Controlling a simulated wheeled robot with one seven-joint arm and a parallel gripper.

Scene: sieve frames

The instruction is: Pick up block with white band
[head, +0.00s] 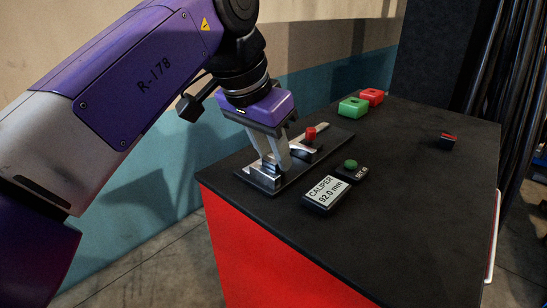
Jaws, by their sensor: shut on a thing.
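My gripper (267,160) points down over the left end of the caliper (301,152) on the black tabletop. Its two pale fingers are shut on a grey metallic piece (265,172) there. The fingers partly cover this piece, and I cannot tell whether it is a loose block or part of the caliper. No white band can be made out on it. A small dark block with a red top (448,140) lies apart at the right of the tabletop.
The caliper has a red knob (310,133). A green box (352,107) and a red box (372,96) stand at the back. The right front tabletop (430,210) is clear.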

